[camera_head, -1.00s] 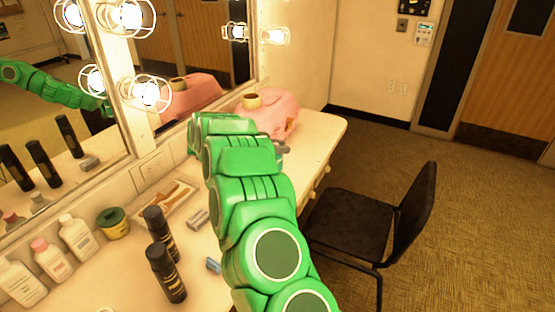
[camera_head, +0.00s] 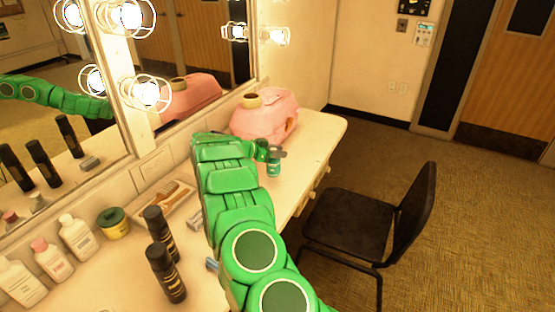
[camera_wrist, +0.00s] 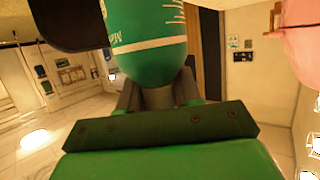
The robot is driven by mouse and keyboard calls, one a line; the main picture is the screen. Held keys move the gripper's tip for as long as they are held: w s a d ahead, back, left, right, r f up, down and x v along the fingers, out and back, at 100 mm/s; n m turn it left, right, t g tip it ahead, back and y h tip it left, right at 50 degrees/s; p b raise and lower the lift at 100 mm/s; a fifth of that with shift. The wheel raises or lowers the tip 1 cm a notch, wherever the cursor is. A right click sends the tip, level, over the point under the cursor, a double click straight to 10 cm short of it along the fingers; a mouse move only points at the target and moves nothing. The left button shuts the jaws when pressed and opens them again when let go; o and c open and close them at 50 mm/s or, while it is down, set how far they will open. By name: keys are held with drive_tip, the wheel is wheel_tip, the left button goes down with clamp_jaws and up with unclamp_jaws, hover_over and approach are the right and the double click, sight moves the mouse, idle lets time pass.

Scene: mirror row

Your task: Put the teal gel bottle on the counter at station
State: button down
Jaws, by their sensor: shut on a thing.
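The teal gel bottle (camera_head: 273,168) hangs upright below my gripper (camera_head: 272,153) in the head view, over the far part of the white counter (camera_head: 306,152). I cannot tell whether its base touches the counter. In the wrist view the bottle (camera_wrist: 148,40) is large, green with white print and a pale band, and its narrower end sits between the dark fingers (camera_wrist: 157,92). My gripper is shut on it. My green arm covers part of the counter.
A pink case (camera_head: 266,118) with a tape roll (camera_head: 251,101) on top stands just behind the bottle. Black cans (camera_head: 165,270), white bottles (camera_head: 78,237) and a tray (camera_head: 163,207) stand at the left. A black chair (camera_head: 350,225) is at the right. Counter right of the bottle is clear.

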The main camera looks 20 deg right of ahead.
drive_tip(key=shift+w, duration=0.1)
drive_tip(key=shift+w+f, duration=0.25)
drive_tip(key=shift+f, duration=1.65)
drive_tip(key=c, duration=0.8)
unclamp_jaws()
drive_tip(key=shift+f, duration=0.1)
